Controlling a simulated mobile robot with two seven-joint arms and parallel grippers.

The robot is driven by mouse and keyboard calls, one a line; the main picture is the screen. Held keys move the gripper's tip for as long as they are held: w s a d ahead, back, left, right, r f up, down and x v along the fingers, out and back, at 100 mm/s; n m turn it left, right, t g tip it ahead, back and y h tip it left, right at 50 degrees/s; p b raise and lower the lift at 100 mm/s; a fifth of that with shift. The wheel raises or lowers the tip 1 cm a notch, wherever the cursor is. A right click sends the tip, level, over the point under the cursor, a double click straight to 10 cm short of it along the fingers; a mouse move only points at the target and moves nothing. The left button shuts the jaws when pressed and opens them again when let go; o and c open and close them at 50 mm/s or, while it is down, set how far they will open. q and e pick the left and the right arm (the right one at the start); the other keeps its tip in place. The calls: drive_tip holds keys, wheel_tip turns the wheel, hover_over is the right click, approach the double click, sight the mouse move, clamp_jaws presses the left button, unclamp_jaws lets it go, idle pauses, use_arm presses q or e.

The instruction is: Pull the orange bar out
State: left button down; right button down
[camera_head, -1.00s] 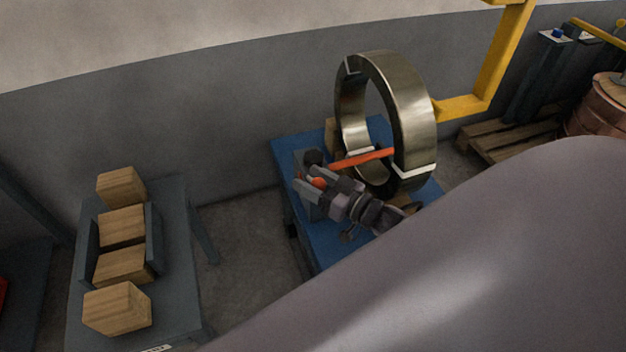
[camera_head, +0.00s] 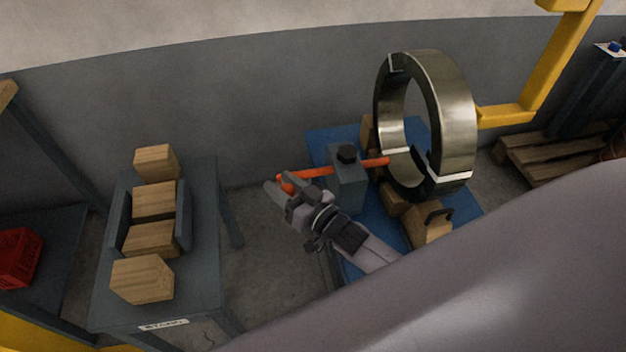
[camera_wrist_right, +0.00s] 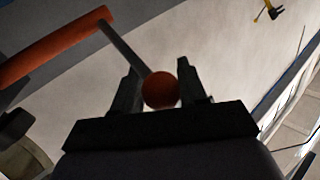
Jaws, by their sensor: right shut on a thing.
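The orange bar (camera_head: 322,171) runs level through the top of a grey post (camera_head: 347,186) with a dark knob. Its right end reaches the opening of the large metal ring (camera_head: 452,120). My right gripper (camera_head: 281,189) is at the bar's left end, shut on its orange ball handle. In the right wrist view the round orange ball (camera_wrist_right: 160,90) sits between the two fingers, on a thin grey rod, with the orange bar (camera_wrist_right: 55,45) at upper left. My left gripper is not in view.
The ring stands on wooden blocks (camera_head: 427,226) on a blue table (camera_head: 375,219). A grey table (camera_head: 205,274) with several wooden blocks stands at left, a gap of floor between. A yellow frame (camera_head: 508,114) rises behind the ring. A red crate (camera_head: 19,257) sits far left.

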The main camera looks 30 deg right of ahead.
drive_tip(key=a, duration=0.3)
drive_tip(key=shift+w+a, duration=0.15)
drive_tip(key=shift+w, duration=0.1)
drive_tip(key=c, duration=1)
unclamp_jaws()
drive_tip(key=shift+c, duration=0.2)
drive_tip(key=o, duration=0.3)
drive_tip(key=shift+w+a, duration=0.1)
drive_tip(key=shift+a, duration=0.05)
